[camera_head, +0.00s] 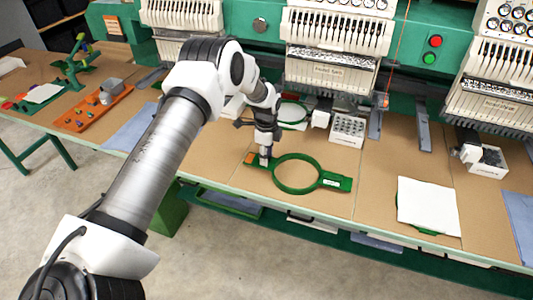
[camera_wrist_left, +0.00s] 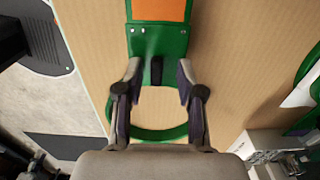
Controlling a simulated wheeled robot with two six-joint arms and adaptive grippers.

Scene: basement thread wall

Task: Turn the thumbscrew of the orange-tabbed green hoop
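The green hoop (camera_head: 319,181) lies flat on the brown tabletop, with its orange tab (camera_head: 250,158) at the left end. In the left wrist view the orange tab (camera_wrist_left: 158,10) is at the top, and the ring (camera_wrist_left: 160,135) is lower down, partly hidden by my gripper. A dark thumbscrew (camera_wrist_left: 156,70) stands on the green bracket between tab and ring. My left gripper (camera_head: 265,158) points down over this bracket. In the wrist view its two fingers (camera_wrist_left: 157,72) are apart on either side of the thumbscrew, with visible gaps. My right gripper is not in view.
Another hoop with white fabric (camera_head: 292,114) and a white holed box (camera_head: 347,131) lie behind. A white cloth (camera_head: 428,205) lies at the right. An orange tray (camera_head: 92,110) is at the left. Embroidery machine heads (camera_head: 332,68) overhang the back. The table's front edge is close to the hoop.

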